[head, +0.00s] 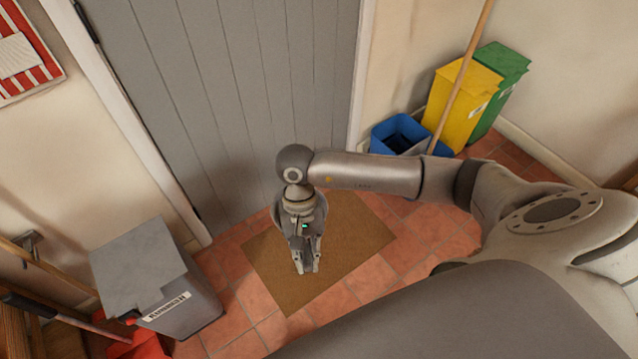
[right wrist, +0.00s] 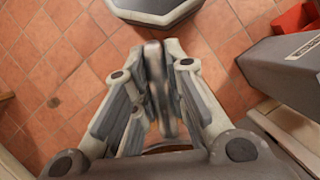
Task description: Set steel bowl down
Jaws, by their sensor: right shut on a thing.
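The steel bowl (right wrist: 157,85) shows in the right wrist view as a narrow grey edge between my fingers. My right gripper (head: 306,270) is shut on it, pointing down above the brown doormat. In the head view the bowl is mostly hidden behind the gripper; a grey curved edge (head: 277,212) shows beside it. The right gripper also fills the middle of the right wrist view (right wrist: 160,62). How far the bowl is above the floor cannot be told. My left gripper is not in view.
The doormat (head: 350,247) lies on terracotta tiles before a grey door (head: 230,90). A grey labelled bin (head: 150,265) stands left, with a red dustpan (head: 143,344) near it. Blue (head: 385,130), yellow (head: 455,100) and green (head: 505,75) bins and a wooden pole (head: 463,75) stand at back right.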

